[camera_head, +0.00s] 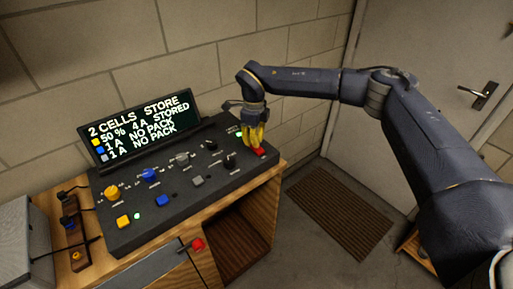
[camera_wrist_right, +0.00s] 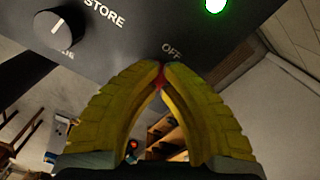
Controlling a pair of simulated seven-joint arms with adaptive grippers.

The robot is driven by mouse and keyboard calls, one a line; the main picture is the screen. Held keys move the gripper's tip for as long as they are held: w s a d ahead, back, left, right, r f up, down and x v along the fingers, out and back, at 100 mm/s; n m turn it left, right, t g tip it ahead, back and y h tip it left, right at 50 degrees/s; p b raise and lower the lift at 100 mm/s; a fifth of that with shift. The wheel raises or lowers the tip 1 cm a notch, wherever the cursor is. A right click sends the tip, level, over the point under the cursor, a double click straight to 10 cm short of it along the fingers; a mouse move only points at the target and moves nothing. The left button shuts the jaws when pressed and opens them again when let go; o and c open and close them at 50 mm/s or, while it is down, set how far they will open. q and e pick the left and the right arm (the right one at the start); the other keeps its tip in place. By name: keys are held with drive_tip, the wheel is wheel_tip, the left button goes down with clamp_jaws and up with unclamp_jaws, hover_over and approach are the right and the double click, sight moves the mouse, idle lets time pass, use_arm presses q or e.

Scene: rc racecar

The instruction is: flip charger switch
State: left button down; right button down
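The charger (camera_head: 130,222) is a dark sloped panel on a wooden cabinet, with knobs, coloured buttons and a lit text display (camera_head: 140,128). A red switch (camera_head: 260,152) sits at its right end. My right gripper (camera_head: 257,147) has yellow fingers pointing down at this switch. In the right wrist view the fingertips (camera_wrist_right: 161,68) meet below the printed word OFF, and red of the switch (camera_wrist_right: 160,79) shows between them. The fingers look shut; contact with the switch is unclear. A green light (camera_wrist_right: 215,4) glows close by. My left gripper is out of view.
A black knob (camera_head: 230,161) is left of the gripper. A red-handled part (camera_head: 198,244) sticks out at the cabinet's front edge. A brown strip with plugs (camera_head: 75,240) and a grey box (camera_head: 25,245) are at the left. A block wall is behind; floor with a mat (camera_head: 340,212) is right.

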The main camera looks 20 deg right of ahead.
drive_tip(key=shift+f, duration=0.75)
idle(0.3)
drive_tip(key=shift+r, duration=3.55)
